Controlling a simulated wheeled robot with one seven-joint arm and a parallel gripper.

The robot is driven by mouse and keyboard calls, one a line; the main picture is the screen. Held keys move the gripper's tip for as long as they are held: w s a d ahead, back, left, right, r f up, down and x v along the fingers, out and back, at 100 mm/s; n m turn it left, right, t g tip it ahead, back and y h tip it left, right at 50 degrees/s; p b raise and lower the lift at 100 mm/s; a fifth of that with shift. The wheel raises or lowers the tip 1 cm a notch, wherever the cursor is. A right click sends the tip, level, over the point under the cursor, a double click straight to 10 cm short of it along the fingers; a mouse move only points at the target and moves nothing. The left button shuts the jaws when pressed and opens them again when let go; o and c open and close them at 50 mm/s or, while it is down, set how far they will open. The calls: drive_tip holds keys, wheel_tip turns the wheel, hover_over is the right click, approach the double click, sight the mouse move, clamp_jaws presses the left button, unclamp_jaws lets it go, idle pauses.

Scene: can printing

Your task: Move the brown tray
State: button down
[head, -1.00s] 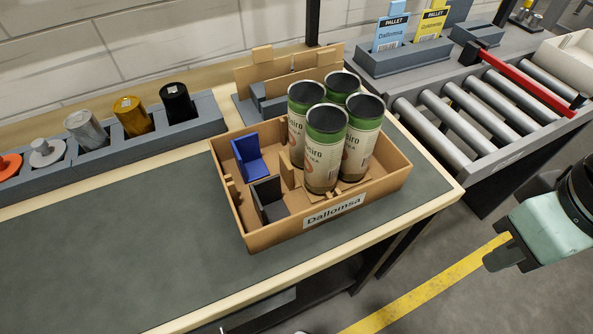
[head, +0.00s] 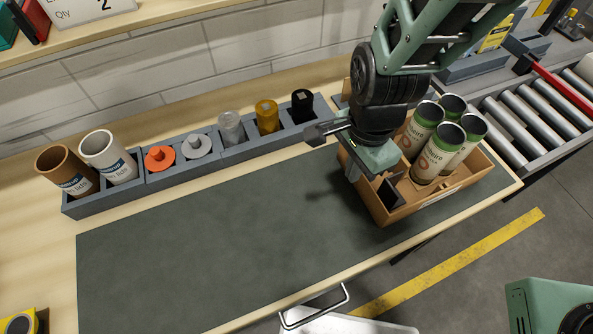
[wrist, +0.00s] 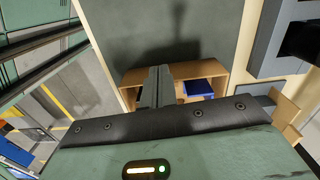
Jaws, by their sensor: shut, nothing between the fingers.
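The brown tray (head: 408,209) stands on the dark mat near the right end of the workbench. In the wrist view the fingers (wrist: 157,87) are together and empty, in front of the tray's wall (wrist: 207,68). A blue holder (wrist: 198,88) shows inside the tray there. I cannot tell whether the fingers touch the tray.
A grey rack (head: 135,191) with brown and white cans and several coloured pieces runs along the back of the bench. The dark mat (head: 200,250) left of the tray is clear. A roller conveyor (head: 530,120) with a red bar adjoins on the right.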

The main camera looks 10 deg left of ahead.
drive_tip(key=a, duration=0.1)
approach(351, 193)
drive_tip(key=shift+m, duration=0.4)
drive_tip(key=s+a+f, duration=0.2)
drive_tip(key=f, duration=0.1)
drive_tip(key=a+f, duration=0.1)
drive_tip(key=f, duration=0.1)
drive_tip(key=shift+s+a+f, duration=0.2)
drive_tip(key=shift+s+a, duration=0.05)
drive_tip(key=shift+s, duration=0.15)
drive_tip(key=shift+w+d+f+p, duration=0.2)
drive_tip(key=shift+w+d+p, duration=0.2)
drive_tip(key=shift+d, duration=0.15)
drive_tip(key=shift+w+d+f+p, duration=0.2)
drive_tip(key=shift+w+d+p, duration=0.2)
drive_tip(key=shift+d, duration=0.1)
drive_tip(key=shift+w+d+f, duration=0.1)
drive_tip(key=shift+w+d, duration=0.3)
drive_tip(key=shift+d, duration=0.15)
